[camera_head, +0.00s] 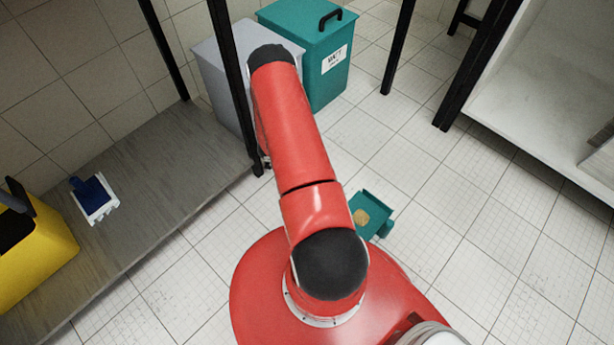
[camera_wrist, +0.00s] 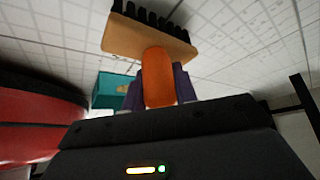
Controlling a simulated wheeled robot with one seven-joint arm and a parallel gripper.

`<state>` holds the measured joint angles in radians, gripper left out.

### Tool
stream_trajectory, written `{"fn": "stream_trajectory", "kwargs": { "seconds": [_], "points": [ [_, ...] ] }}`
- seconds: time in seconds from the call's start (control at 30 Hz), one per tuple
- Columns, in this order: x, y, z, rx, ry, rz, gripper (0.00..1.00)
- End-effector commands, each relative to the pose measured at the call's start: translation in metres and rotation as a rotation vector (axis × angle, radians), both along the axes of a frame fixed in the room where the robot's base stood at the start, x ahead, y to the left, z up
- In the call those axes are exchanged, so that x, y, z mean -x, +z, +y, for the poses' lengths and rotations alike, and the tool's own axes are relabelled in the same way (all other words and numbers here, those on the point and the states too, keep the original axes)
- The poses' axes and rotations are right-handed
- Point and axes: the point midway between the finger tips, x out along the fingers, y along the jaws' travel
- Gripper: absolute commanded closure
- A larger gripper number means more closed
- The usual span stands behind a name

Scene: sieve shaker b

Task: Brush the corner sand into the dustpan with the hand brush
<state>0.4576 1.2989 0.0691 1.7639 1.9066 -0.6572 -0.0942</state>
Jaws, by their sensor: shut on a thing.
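In the wrist view my gripper (camera_wrist: 160,88) is shut on the orange handle of the hand brush (camera_wrist: 150,40). The brush has a tan block and black bristles that point away from the gripper. The brush is over the tiled floor; I cannot tell whether the bristles touch it. The teal dustpan (camera_head: 376,206) lies on the floor by my red base, and it also shows in the wrist view (camera_wrist: 106,92). A small patch of tan sand (camera_head: 361,217) is in the pan. In the head view my gripper and the brush are hidden. I see no other sand.
A teal lidded bin (camera_head: 325,75) and a grey bin (camera_head: 215,75) stand at the back. A grey bench (camera_head: 160,165) is on the left, with a blue and white object (camera_head: 93,198) and a yellow box (camera_head: 35,255). Black legs rise nearby. Floor at right is clear.

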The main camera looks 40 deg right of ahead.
Motion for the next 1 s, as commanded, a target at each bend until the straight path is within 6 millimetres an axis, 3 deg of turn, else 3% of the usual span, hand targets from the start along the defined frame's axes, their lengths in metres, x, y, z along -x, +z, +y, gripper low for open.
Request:
{"fn": "stream_trajectory", "kwargs": {
  "seconds": [0.47, 1.0],
  "points": [
    [0.002, -0.006, 0.0, 0.0, 0.0, 0.0, 0.92],
    [0.048, -0.007, -0.004, 0.0, 0.001, 0.002, 0.92]
  ]
}}
